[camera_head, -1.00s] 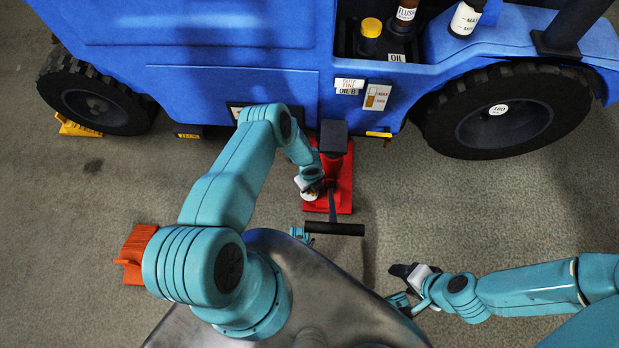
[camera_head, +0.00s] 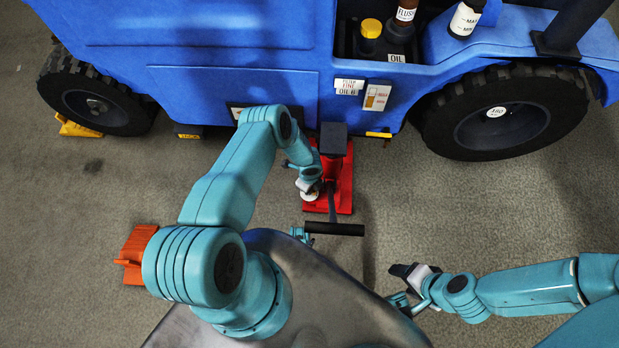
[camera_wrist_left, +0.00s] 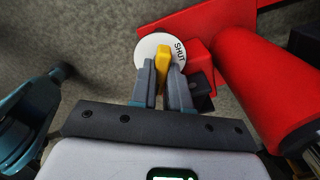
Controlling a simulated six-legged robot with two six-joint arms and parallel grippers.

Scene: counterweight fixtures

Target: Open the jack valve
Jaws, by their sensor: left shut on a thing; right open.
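The red jack (camera_head: 341,180) stands on the floor against the blue vehicle, and its red body (camera_wrist_left: 262,80) fills the right of the left wrist view. The valve is a white disc marked SHUT (camera_wrist_left: 148,46) with a yellow handle (camera_wrist_left: 163,62) across it. My left gripper (camera_wrist_left: 164,75) is shut on the yellow handle, one finger on each side. In the head view the left gripper (camera_head: 308,190) is at the jack's left side, and the arm hides part of the valve. My right gripper (camera_head: 397,284) is open and empty, low at the right, well apart from the jack.
A black-gripped jack handle (camera_head: 334,229) points toward me. The blue vehicle (camera_head: 230,95) has black wheels (camera_head: 500,112) and bottles on its side shelf. A yellow chock (camera_head: 76,127) is at the left wheel. An orange block (camera_head: 135,255) lies at left. Floor at right is clear.

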